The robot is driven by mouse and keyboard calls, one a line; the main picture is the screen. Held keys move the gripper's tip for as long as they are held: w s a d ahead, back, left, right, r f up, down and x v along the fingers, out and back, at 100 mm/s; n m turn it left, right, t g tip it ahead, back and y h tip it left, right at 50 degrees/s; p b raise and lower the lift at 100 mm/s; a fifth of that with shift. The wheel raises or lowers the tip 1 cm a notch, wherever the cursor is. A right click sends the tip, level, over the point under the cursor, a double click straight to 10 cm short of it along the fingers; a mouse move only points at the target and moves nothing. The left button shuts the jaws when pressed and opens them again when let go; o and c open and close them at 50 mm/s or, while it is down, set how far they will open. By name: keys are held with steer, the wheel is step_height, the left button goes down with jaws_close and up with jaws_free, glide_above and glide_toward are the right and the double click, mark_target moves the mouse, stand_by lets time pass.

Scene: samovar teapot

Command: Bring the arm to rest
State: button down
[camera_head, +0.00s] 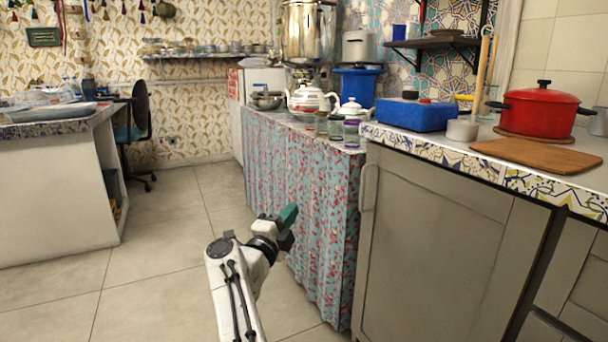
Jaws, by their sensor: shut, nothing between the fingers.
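My arm (231,286) reaches up from the bottom of the view. My gripper (289,215) is at its end, with green fingers pointing up and to the right. The fingers are shut with nothing between them. The gripper is in front of the floral curtain (306,201) under the counter, below the counter top. I cannot tell how far it is from the curtain.
A samovar (308,35), a large white teapot (307,99), a smaller teapot (352,107) and several glasses stand on the curtained counter. A red pot (541,109) and a cutting board (537,155) are on the right counter. The floor (160,240) at left is clear.

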steer(key=d+f+n+t+y, duration=0.3)
steer(key=d+f+n+y, duration=0.2)
steer(key=d+n+y, duration=0.25)
steer(key=s+d+f+n+g+y+p, duration=0.1)
steer(key=s+d+f+n+g+y, duration=0.25)
steer(key=s+d+f+n, duration=0.35)
steer(key=s+d+f+n+g+y+p, duration=0.25)
steer(key=s+f+n+g, duration=0.3)
steer(key=s+f, duration=0.45)
steer(key=s+d+f+g+h, duration=0.1)
steer(key=s+d+f+g, duration=0.25)
steer(key=s, duration=0.75)
steer(key=s+d+f+n+g+h, duration=0.1)
steer(key=s+d+f+g, duration=0.3)
steer(key=s, duration=0.6)
steer(key=s+d+f+g+h, duration=0.2)
steer(key=s+d, duration=0.3)
steer(key=s, duration=0.6)
steer(key=s+d+r+g+p, duration=0.1)
steer(key=s+r+g+p, duration=0.15)
steer(key=s, duration=0.65)
step_height(320, 180, up, 38)
steer(key=p, duration=3.6)
steer(key=shift+d, duration=0.2)
steer(key=shift+w+f+h, duration=0.1)
steer(key=shift+h, duration=0.15)
